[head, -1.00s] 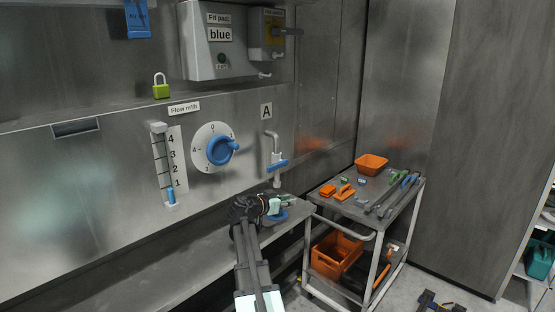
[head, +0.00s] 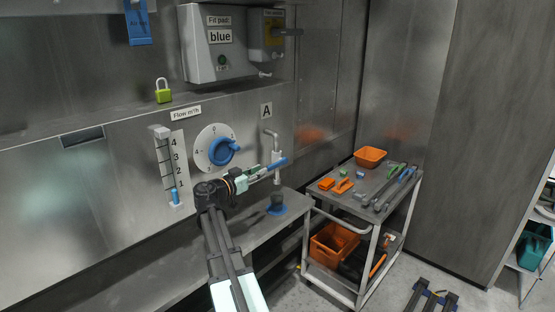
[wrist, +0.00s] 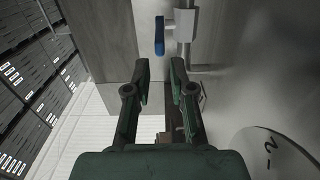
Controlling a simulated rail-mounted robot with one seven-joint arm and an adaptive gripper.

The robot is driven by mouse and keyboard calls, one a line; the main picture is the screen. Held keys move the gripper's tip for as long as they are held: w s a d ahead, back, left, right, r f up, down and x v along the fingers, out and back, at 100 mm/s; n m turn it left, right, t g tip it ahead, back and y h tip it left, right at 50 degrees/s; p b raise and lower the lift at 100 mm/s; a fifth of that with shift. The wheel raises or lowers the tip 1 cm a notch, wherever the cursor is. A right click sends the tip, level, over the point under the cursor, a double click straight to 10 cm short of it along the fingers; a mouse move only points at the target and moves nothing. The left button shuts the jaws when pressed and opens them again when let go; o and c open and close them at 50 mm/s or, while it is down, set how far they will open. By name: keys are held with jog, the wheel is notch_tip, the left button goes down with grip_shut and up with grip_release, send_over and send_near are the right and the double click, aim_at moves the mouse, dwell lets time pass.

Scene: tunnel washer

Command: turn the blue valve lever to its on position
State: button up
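The blue valve lever (head: 278,163) sits crosswise on a pale vertical pipe (head: 276,145) on the metal wall below the label A. It also shows in the wrist view (wrist: 159,35), ahead of my fingers and left of the pipe. My gripper (head: 262,173) is just left of the lever in the head view. In the wrist view my gripper (wrist: 160,72) has its two fingers apart with nothing between them. The lever lies beyond the fingertips with a visible gap. The gripper partly covers the lever's near end in the head view.
A blue dial (head: 222,151) and a flow gauge (head: 170,168) are on the wall to the left. A blue-based object (head: 277,208) stands on the ledge below. A tool trolley (head: 338,203) with an orange bin (head: 371,157) stands to the right.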

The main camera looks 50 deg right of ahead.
aim_at(278, 162)
jog(key=d+p, duration=0.1)
jog(key=d, duration=0.2)
jog(key=d+p, duration=0.1)
jog(key=d, duration=0.2)
jog(key=s+d+p, duration=0.1)
jog(key=d, duration=0.2)
jog(key=shift+r, duration=0.1)
jog(key=shift+s+d, duration=0.15)
jog(key=shift+d, duration=0.4)
jog(key=shift+c, duration=0.4)
grip_shut()
